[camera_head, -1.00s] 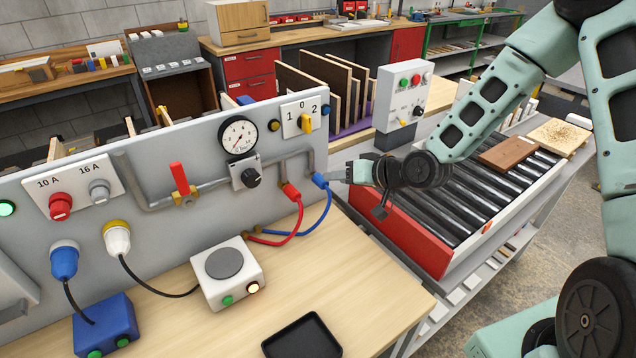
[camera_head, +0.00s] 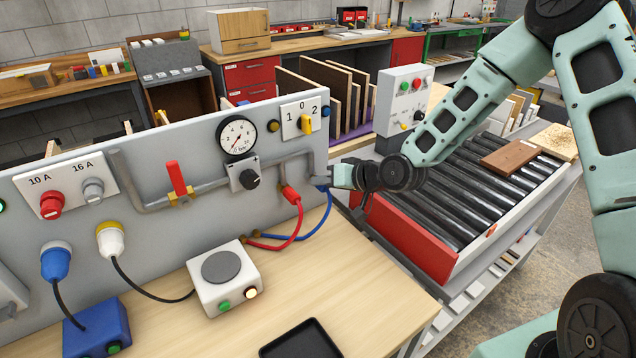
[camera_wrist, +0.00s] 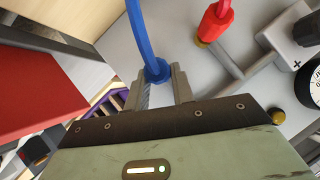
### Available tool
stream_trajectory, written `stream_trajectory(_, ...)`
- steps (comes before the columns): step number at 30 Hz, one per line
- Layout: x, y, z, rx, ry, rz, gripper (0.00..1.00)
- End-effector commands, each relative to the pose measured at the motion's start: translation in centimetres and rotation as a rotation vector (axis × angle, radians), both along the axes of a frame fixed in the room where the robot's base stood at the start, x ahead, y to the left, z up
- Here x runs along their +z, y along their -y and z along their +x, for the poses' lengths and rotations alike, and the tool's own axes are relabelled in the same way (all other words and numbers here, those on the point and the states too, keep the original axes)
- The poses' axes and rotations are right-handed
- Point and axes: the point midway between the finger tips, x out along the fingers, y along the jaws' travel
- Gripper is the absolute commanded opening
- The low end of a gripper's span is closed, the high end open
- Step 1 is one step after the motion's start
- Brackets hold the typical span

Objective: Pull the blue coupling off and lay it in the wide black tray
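The blue coupling (camera_wrist: 157,71) sits at the end of a blue hose by the grey panel. In the wrist view it is between the tips of my gripper (camera_wrist: 160,82), one finger on each side. I cannot tell whether the fingers press on it. In the head view my gripper (camera_head: 335,176) is at the panel's right end and mostly hides the coupling; the blue hose (camera_head: 326,215) hangs below. The wide black tray (camera_head: 301,342) lies at the bench's front edge, cut off by the picture; the part in view is empty.
A red coupling (camera_head: 291,194) with a red hose is close to the left of the blue one. A white box with a round plate (camera_head: 224,278) stands on the bench, left of the tray. A roller conveyor (camera_head: 465,190) is at the right.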

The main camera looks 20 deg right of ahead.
Motion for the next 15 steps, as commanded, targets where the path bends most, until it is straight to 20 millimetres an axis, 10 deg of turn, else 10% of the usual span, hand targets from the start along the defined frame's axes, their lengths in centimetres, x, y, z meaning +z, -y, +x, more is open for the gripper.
stream_trajectory(15,-0.01,0.12,-0.26,0.000,-0.001,-0.001,0.01)
